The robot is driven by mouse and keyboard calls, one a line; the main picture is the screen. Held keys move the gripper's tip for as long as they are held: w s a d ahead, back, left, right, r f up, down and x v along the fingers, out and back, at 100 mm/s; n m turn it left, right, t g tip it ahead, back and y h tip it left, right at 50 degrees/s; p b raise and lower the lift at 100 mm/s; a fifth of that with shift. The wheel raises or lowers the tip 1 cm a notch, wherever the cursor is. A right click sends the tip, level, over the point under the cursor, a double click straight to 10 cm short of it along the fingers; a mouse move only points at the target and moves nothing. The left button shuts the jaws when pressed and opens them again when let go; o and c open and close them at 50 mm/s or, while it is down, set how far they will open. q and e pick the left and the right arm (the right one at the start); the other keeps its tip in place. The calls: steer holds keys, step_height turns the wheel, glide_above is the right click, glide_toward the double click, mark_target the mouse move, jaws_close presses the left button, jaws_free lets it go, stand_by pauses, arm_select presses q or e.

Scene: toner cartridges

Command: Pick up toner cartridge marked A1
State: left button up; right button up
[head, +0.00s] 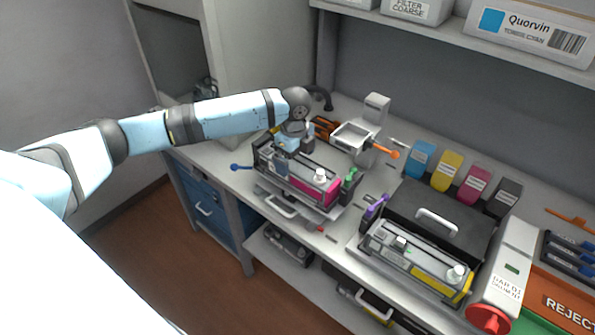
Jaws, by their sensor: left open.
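My left gripper (290,148) is open and points down at the far left end of a dark toner cartridge with a magenta end (310,188). I cannot tell whether its fingers touch the cartridge. This cartridge lies in a holder on the bench, with a white cap on top. A second cartridge, grey with a yellow end (432,279), lies in a holder further right. More dark cartridges lie on the shelf below; one (288,250) is under the left holder. I cannot read an A1 mark on any of them. My right gripper is not in view.
A grey-white funnel-like tray (352,137) stands behind the left holder. Blue, yellow, magenta and black packs (447,172) stand along the wall. A black case (436,222) with a handle sits behind the right holder. An orange REJECT bin (565,300) is at the right edge.

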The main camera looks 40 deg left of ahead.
mark_target(297, 163)
arm_select(q)
steer(key=f, duration=0.4)
steer(key=f+p, duration=0.1)
steer(key=shift+w+f, duration=0.4)
steer(key=shift+r, duration=0.1)
steer(key=c, duration=1.4)
